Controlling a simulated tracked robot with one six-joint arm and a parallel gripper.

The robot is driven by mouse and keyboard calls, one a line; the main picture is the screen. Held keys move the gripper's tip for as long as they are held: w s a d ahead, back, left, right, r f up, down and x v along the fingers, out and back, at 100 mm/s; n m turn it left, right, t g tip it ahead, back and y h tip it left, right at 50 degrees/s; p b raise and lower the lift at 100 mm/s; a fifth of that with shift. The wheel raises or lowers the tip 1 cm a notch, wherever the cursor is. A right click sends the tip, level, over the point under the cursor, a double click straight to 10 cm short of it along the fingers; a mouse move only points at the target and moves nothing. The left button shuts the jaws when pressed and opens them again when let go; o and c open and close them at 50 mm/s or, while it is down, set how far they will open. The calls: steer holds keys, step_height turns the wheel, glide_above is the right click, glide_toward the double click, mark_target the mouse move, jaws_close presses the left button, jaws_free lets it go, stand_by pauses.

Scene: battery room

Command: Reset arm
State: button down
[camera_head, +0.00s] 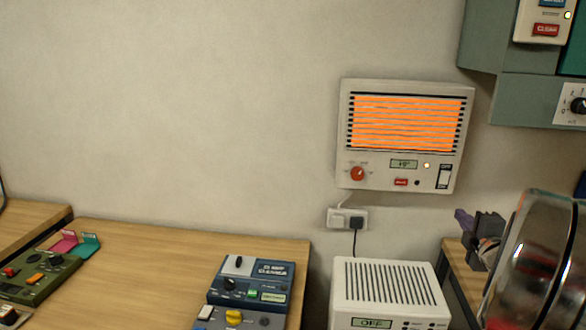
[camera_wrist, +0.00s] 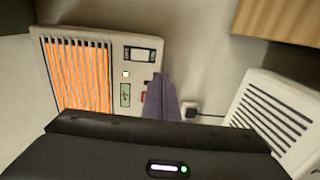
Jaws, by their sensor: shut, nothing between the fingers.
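My gripper (camera_head: 464,220) is at the right of the head view, below and to the right of the wall heater, with its purple fingers pointing up and left. Most of the gripper's body is hidden by a dark housing in the wrist view. I see no contact between the fingers and anything.
The wall heater (camera_head: 405,135) glows orange. A plug (camera_head: 356,223) sits in the socket under it. A white vented unit (camera_head: 388,280) reading OFF stands below. A wooden desk (camera_head: 150,270) at left carries control boxes (camera_head: 245,285). Grey-green cabinets (camera_head: 525,90) hang upper right.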

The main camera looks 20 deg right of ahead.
steer(key=s+d+f+m+g+h, duration=0.2)
steer(key=s+d+f+m+g, duration=0.1)
steer(key=s+f+m+g, duration=0.4)
steer(key=s+a+f+m+g+y, duration=0.2)
steer(key=s+a+f+m, duration=0.15)
steer(key=a+m, duration=0.25)
steer(key=a+r+y, duration=0.2)
steer(key=a, duration=1.4)
steer(key=a+r+y, duration=0.1)
steer(key=a+y, duration=0.2)
steer(key=a, duration=1.3)
steer(key=s+a+r+n+y, duration=0.1)
steer(key=a+r+y, duration=0.1)
steer(key=a, duration=1.4)
steer(key=shift+a+r+y, duration=0.3)
steer(key=shift+a+y, duration=0.05)
steer(key=shift+y, duration=0.25)
steer(key=shift+s, duration=0.15)
